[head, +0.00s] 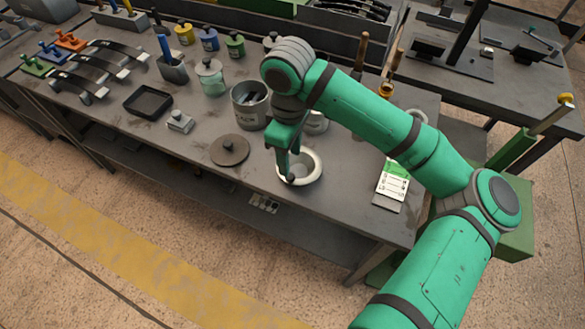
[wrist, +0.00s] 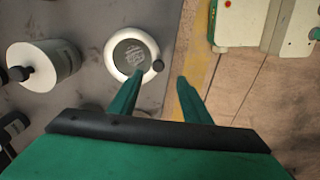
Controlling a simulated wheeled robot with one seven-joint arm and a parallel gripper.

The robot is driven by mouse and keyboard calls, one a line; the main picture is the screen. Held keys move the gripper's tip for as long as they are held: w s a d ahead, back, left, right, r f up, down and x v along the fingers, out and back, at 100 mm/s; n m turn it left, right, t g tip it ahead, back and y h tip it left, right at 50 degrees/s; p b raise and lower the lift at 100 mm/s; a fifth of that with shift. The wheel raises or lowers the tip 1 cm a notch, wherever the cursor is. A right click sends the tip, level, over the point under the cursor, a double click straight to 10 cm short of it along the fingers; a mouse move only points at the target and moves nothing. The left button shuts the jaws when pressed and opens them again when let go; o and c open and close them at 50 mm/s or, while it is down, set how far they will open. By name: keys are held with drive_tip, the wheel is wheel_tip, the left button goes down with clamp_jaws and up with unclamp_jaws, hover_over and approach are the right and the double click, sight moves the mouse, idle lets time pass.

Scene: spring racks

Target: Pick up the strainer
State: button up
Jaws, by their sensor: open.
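The strainer, seen as a white ring with a grey middle, lies near the table's front edge in the head view (head: 313,177). My gripper (wrist: 159,84) is open and empty.
A dark round lid (head: 230,150) lies left of the strainer, and a grey canister (head: 249,108) stands behind it. A green-and-white card (head: 393,181) lies to the right. A black tray (head: 148,102) and a glass jar (head: 211,78) are farther left. The table's front edge is close.

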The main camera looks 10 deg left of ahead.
sight(290, 176)
drive_tip(key=shift+w+f, duration=0.2)
drive_tip(key=shift+f, duration=3.9)
drive_tip(key=c, duration=1)
